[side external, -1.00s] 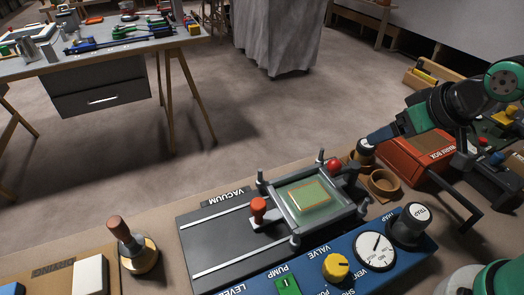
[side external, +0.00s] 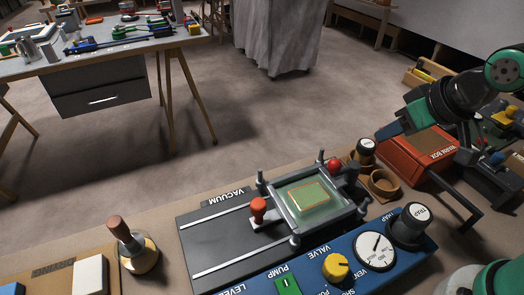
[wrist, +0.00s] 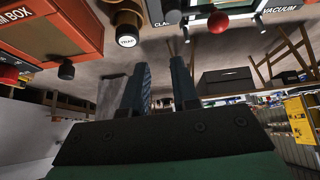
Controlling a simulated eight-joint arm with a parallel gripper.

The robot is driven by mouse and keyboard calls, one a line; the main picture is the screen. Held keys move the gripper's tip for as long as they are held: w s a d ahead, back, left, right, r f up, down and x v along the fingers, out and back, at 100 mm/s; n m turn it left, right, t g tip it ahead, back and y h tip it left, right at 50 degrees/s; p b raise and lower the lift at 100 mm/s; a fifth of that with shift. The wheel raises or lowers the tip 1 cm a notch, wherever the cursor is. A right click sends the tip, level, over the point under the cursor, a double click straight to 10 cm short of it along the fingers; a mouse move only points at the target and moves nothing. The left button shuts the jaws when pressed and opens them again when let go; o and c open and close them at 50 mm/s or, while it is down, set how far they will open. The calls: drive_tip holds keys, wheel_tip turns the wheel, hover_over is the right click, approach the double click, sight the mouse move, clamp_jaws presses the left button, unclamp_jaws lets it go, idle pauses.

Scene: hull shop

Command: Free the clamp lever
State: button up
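A red ball knob (side external: 333,164), which looks like the clamp lever's end, stands at the far right corner of the grey clamp frame (side external: 280,214). In the wrist view the red ball (wrist: 218,22) hangs near a partly cut-off label reading "CLA". The lever's shaft is mostly hidden.
A cork-coloured ring (side external: 384,184) lies right of the frame, before a red box (side external: 418,155). A second trap cap (side external: 409,224), gauge and yellow valve knob (side external: 336,267) sit on the blue panel. An orange-red handle (side external: 258,208) stands at the frame's left.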

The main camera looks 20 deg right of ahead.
drive_tip(key=s+a+r+n+g, duration=0.1)
drive_tip(key=r, duration=0.1)
drive_tip(key=s+a+r+n+g, duration=0.1)
drive_tip(key=s+a+r, duration=0.1)
drive_tip(key=s+a+r+n+g, duration=0.1)
drive_tip(key=s+r+g, duration=0.1)
drive_tip(key=shift+s+a+r+y, duration=0.2)
drive_tip(key=shift+a+y, duration=0.1)
drive_tip(key=shift+a, duration=0.05)
clamp_jaws()
drive_tip(key=x, duration=0.7)
drive_tip(key=w+x, duration=0.1)
drive_tip(key=x, duration=0.2)
drive_tip(key=shift+w+a+f, duration=0.15)
drive_tip(key=shift+f, duration=0.1)
drive_tip(key=shift+w+a+f, duration=0.2)
drive_tip(key=shift+w, duration=0.4)
drive_tip(key=shift+w+a+f, duration=0.15)
drive_tip(key=shift+w+f, duration=0.1)
drive_tip(key=shift+w, duration=0.35)
